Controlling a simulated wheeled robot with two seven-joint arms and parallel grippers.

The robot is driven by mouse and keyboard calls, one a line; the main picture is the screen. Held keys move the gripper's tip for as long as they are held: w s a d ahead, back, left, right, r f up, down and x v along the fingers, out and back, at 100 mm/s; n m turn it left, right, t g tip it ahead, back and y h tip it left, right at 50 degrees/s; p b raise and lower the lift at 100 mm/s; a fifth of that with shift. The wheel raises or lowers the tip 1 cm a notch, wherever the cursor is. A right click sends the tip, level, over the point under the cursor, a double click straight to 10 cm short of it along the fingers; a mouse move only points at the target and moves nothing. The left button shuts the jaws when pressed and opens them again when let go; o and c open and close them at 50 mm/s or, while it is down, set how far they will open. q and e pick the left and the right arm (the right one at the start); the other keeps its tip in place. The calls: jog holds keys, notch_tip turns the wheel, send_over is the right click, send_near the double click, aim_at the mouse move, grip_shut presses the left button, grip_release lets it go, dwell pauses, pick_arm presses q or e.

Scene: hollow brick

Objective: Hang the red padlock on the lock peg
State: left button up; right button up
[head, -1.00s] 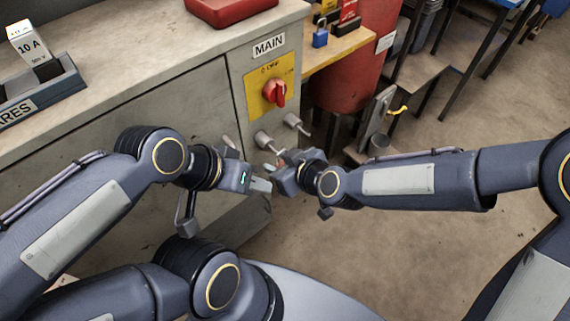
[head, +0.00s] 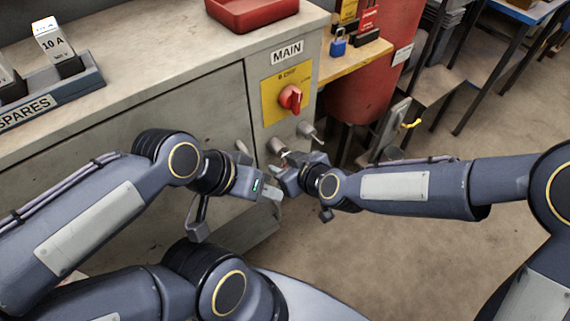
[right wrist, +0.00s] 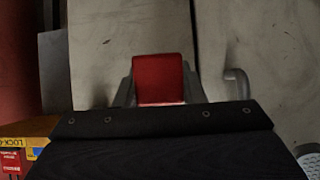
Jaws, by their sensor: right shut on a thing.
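My right gripper (head: 283,180) is low in front of the MAIN cabinet. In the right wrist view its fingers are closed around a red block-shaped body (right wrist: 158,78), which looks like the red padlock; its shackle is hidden. In the head view the padlock is not clearly visible. Two short grey pegs, one (head: 277,146) and another (head: 308,131), stick out below the red switch; I cannot tell which is the lock peg. A hooked grey bar (right wrist: 237,82) shows beside the padlock in the right wrist view. My left gripper (head: 271,191) is close to the right one; its opening is unclear.
The red rotary switch (head: 290,97) sits on a yellow plate above the pegs. A wooden shelf (head: 352,62) with a blue padlock (head: 338,46) stands right of the cabinet. A red tray (head: 250,12) and a spares holder (head: 60,92) are on the worktop.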

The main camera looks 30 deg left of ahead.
jog(key=o, duration=1.1)
jog(key=v, duration=0.7)
jog(key=shift+s+d+r, duration=0.15)
jog(key=shift+d+r, duration=0.1)
jog(key=shift+d, duration=0.1)
